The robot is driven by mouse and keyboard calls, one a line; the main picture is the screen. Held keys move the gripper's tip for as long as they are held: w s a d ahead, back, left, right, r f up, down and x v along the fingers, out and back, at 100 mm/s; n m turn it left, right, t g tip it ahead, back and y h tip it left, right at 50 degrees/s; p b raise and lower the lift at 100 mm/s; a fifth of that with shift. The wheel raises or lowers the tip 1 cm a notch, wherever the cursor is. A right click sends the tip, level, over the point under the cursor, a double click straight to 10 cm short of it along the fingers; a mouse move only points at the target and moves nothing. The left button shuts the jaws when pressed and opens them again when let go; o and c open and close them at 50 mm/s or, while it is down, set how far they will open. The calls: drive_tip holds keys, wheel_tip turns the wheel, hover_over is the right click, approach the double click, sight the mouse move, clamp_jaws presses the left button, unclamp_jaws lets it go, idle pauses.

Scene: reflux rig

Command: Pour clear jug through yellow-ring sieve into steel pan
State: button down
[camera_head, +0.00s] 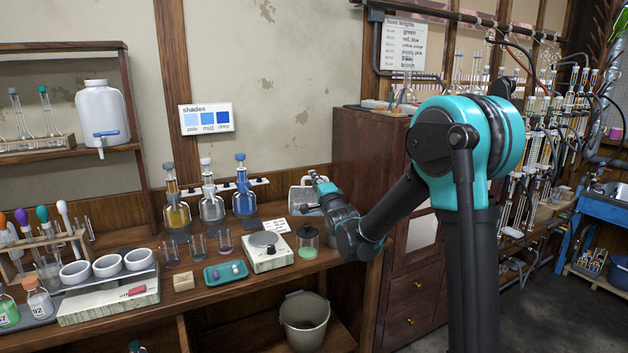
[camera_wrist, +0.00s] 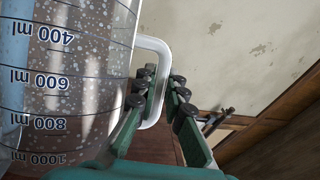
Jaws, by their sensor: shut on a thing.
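The clear jug (camera_wrist: 75,100) fills the left of the wrist view. It has black ml marks, which read upside down there, and a speckled wall. My gripper (camera_wrist: 163,78) is shut on the jug's pale handle (camera_wrist: 154,46), with one finger on each side. In the head view my gripper (camera_head: 322,187) is above the back of the wooden bench, beside a pale shape that seems to be the jug. I cannot make out a yellow-ring sieve or a steel pan in either view.
Flasks with yellow, clear and blue contents (camera_head: 211,207) stand left of my gripper. A white scale (camera_head: 267,251) and a green-bottomed jar (camera_head: 307,241) are in front. A dark wooden cabinet (camera_head: 365,150) rises behind my arm. A grey bucket (camera_head: 304,322) sits below the bench.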

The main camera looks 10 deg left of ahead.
drive_tip(key=shift+d+r+m+t, duration=0.15)
drive_tip(key=shift+d+r+m, duration=0.05)
drive_tip(key=shift+d+m, duration=0.25)
drive_tip(key=shift+d+r+m+t, duration=0.2)
drive_tip(key=shift+d+m, duration=0.15)
drive_tip(key=shift+d, duration=0.15)
drive_tip(key=shift+d, duration=0.15)
idle(1.0)
drive_tip(key=shift+w+d+r+m+t+h, duration=0.1)
drive_tip(key=shift+d+r+m+t+h, duration=0.1)
drive_tip(key=shift+d+m, duration=0.25)
drive_tip(key=shift+w+d+r+m+t+h, duration=0.1)
drive_tip(key=shift+d+m+t, duration=0.05)
drive_tip(key=shift+d+m, duration=0.3)
drive_tip(key=a+f+n+g, duration=0.1)
drive_tip(key=a+n, duration=0.1)
drive_tip(key=a+f+n, duration=0.1)
drive_tip(key=a+n, duration=0.1)
drive_tip(key=a+f+n+g, duration=0.1)
drive_tip(key=a+n, duration=0.1)
drive_tip(key=a, duration=0.1)
drive_tip(key=shift+s+g+y, duration=0.3)
drive_tip(key=shift+y, duration=0.1)
drive_tip(key=shift+a+r+n, duration=0.1)
drive_tip(key=shift+a+n, duration=0.4)
drive_tip(key=shift+a, duration=0.25)
drive_tip(key=shift+a+r+n+g+h, duration=0.15)
drive_tip(key=shift+a+n+g+h, duration=0.15)
drive_tip(key=shift+a+n+g, duration=0.4)
drive_tip(key=shift+w, duration=0.1)
